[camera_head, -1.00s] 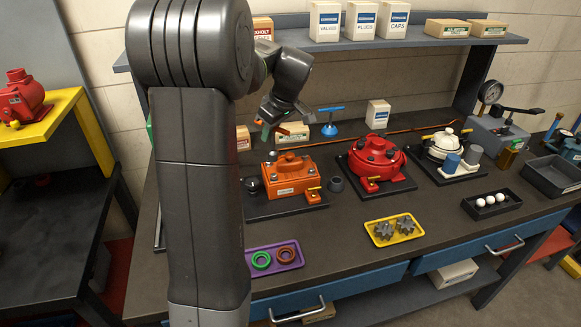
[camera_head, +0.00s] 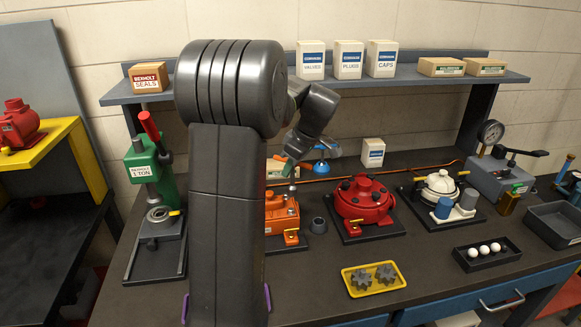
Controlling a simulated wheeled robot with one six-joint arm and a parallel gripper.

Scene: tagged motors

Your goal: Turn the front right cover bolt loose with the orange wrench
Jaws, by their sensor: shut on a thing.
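The orange motor (camera_head: 283,215) stands on a dark base plate on the bench, its left part hidden behind my arm. Bolts show on the visible right side of its cover; I cannot make out the front right one clearly. My gripper (camera_head: 290,157) is above and behind the motor, near the small green-labelled box. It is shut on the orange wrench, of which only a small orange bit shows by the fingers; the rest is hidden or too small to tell. I see no contact between wrench and cover.
A red motor (camera_head: 364,204) and a white-topped one (camera_head: 438,188) stand to the right. A green press (camera_head: 152,180) stands at the left. A yellow tray with gears (camera_head: 374,279) lies in front. A grey cup (camera_head: 318,226) is beside the orange motor. The shelf (camera_head: 430,80) runs behind.

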